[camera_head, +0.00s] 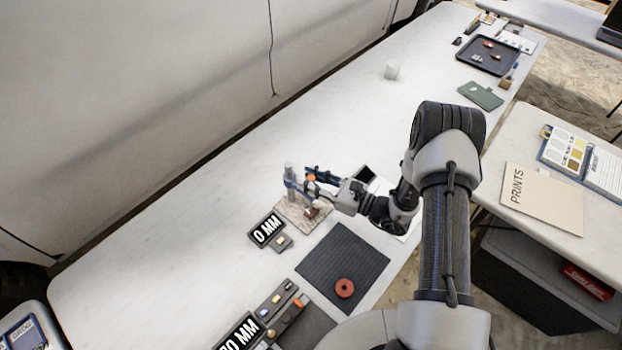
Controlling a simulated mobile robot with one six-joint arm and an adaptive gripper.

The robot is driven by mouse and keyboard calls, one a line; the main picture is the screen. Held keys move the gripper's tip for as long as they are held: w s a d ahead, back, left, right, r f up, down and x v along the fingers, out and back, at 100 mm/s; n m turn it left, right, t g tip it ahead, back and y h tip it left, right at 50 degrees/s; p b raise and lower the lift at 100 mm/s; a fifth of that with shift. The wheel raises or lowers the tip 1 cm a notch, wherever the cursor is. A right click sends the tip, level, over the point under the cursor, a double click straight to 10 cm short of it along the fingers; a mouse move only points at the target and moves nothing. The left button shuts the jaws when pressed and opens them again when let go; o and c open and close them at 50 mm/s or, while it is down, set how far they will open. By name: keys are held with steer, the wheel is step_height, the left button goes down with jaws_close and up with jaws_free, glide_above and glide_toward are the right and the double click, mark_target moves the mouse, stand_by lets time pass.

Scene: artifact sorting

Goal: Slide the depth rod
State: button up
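A small gauge stand with a grey upright post (289,172) and a blue arm stands on a speckled stone base (291,212) at the middle of the long white table. An orange part (311,178) shows near its top, and a reddish-brown piece (312,212) sits low on the base. My gripper (318,182) reaches in from the right at the stand. Its dark fingers are beside the orange part; whether they touch it is too small to tell. I cannot make out the depth rod clearly. A display (266,230) in front of the stand reads "0 MM".
A dark ribbed mat (327,262) with a red ring (345,288) lies nearer. A second display (240,333) and small blocks are at the lower left. A white cup (392,70) and a black tray (487,56) stand farther back. The table's left side is clear.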

jaws_close()
stand_by(0.3)
step_height(320, 180, up, 4)
steer(key=shift+p, duration=1.15)
steer(key=shift+f, duration=0.15)
steer(key=shift+o, duration=2.1)
jaws_free()
steer(key=shift+d, duration=0.1)
